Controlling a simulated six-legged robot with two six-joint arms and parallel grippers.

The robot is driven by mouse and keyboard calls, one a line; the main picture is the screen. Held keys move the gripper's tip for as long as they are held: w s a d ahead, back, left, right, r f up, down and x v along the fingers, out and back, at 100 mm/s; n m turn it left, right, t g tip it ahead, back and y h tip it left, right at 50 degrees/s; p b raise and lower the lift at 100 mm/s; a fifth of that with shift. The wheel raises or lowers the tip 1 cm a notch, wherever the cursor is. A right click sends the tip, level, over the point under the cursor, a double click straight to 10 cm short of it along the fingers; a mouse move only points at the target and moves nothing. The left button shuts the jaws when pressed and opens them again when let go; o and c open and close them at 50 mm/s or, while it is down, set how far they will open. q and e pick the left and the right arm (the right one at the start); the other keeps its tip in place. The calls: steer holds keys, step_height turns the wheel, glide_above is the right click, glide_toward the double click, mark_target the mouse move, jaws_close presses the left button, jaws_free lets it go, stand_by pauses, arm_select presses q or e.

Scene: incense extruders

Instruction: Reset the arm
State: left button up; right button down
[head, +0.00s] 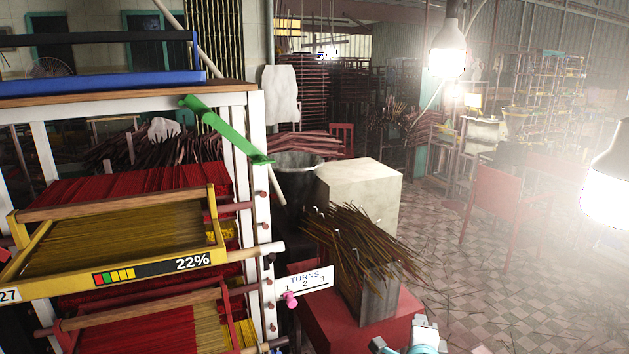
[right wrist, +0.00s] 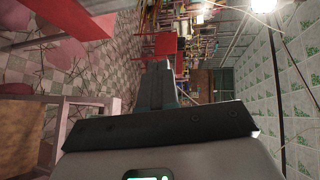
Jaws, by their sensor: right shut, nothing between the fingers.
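My right gripper (head: 408,344) shows at the bottom edge of the head view, right of centre, pale with a light blue part and a dark tip. Most of it and its arm are cut off by the frame. In the right wrist view its dark fingers (right wrist: 158,85) are together, with nothing seen between them. It is near the front of a red stand (head: 338,328) and touches nothing that I can make out. My left gripper is not in view.
A white-framed rack (head: 262,200) with red and yellow incense trays and a green lever (head: 225,130) stands at left. A bundle of incense sticks (head: 360,240) rises from a box on the red stand. Tiled floor (head: 480,310) at right looks open. Lit bulbs (head: 448,60) hang above.

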steer(key=s+a+f+n+g+y, duration=0.1)
steer(key=s+f+n+g, duration=0.1)
steer(key=s+f, duration=0.45)
steer(key=s+a+f+n+g+y, duration=0.1)
steer(key=s+f+n+g+y, duration=0.2)
steer(key=f, duration=0.7)
steer(key=s+a+f+n+g, duration=0.1)
steer(key=s+f+n+g, duration=0.1)
steer(key=s+f, duration=0.5)
steer(key=s+a+f+n+g+y, duration=0.1)
steer(key=s+a+f+n+g, duration=0.1)
steer(key=s+n, duration=0.2)
steer(key=s+a+f+n+g+y, duration=0.1)
steer(key=s+a+f+n+g, duration=0.1)
steer(key=s, duration=0.6)
steer(key=s+a+f+n+g+y, duration=0.2)
steer(key=s+a+n+g, duration=0.1)
steer(key=s+n, duration=0.3)
steer(key=shift+s+a+f+g, duration=0.25)
steer(key=shift+s+a+g, duration=0.05)
steer(key=shift+s, duration=0.3)
